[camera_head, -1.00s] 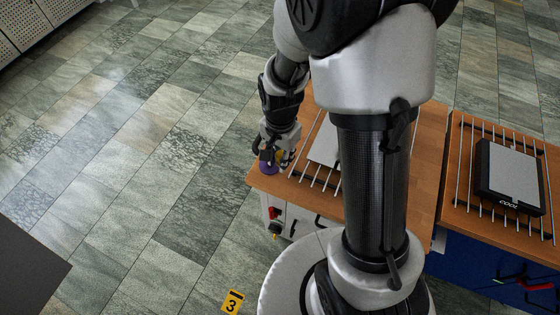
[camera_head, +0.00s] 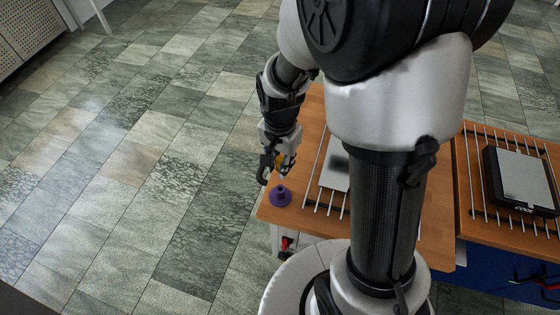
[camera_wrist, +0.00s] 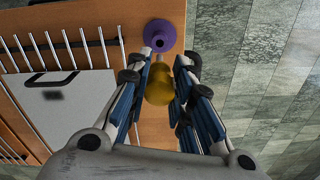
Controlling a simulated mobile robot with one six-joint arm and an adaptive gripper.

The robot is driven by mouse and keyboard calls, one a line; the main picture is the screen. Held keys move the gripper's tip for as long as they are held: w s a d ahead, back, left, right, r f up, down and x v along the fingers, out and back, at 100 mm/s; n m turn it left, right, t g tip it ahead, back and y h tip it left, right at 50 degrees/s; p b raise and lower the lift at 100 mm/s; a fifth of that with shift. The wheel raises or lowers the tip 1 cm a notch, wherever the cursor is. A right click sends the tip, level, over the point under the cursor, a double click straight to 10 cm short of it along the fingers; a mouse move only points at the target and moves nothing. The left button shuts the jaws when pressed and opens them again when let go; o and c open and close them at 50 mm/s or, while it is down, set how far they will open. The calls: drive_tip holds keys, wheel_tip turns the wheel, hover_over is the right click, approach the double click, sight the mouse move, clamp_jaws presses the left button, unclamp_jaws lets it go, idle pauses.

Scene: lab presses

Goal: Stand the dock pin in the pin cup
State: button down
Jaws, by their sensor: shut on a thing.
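The dock pin (camera_wrist: 159,86) is yellow and rounded, and sits between the blue-padded fingers of my gripper (camera_wrist: 167,62) in the wrist view. In the head view my gripper (camera_head: 275,175) is shut on it, with only a little yellow showing. The pin cup (camera_head: 280,196) is purple, with a wide base and a narrow top, and stands upright on the wooden bench near its left corner. In the wrist view the pin cup (camera_wrist: 160,35) lies just beyond the fingertips. The pin's lower end is partly hidden, and the pin appears apart from the cup.
A wooden bench top (camera_head: 313,110) carries a metal rod rack with a grey plate (camera_head: 335,172) right of the cup. A second bench holds a black-framed press marked COOL (camera_head: 520,178). Tiled floor (camera_head: 130,190) is open on the left.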

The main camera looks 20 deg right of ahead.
drive_tip(key=shift+f+b, duration=2)
drive_tip(key=shift+f, duration=0.8)
drive_tip(key=shift+f+b, duration=2)
drive_tip(key=shift+f, duration=0.85)
drive_tip(key=c, duration=1.3)
unclamp_jaws()
drive_tip(key=shift+c, duration=0.2)
drive_tip(key=shift+r, duration=0.1)
wheel_tip(320, 180, up, 11)
drive_tip(key=shift+r, duration=0.5)
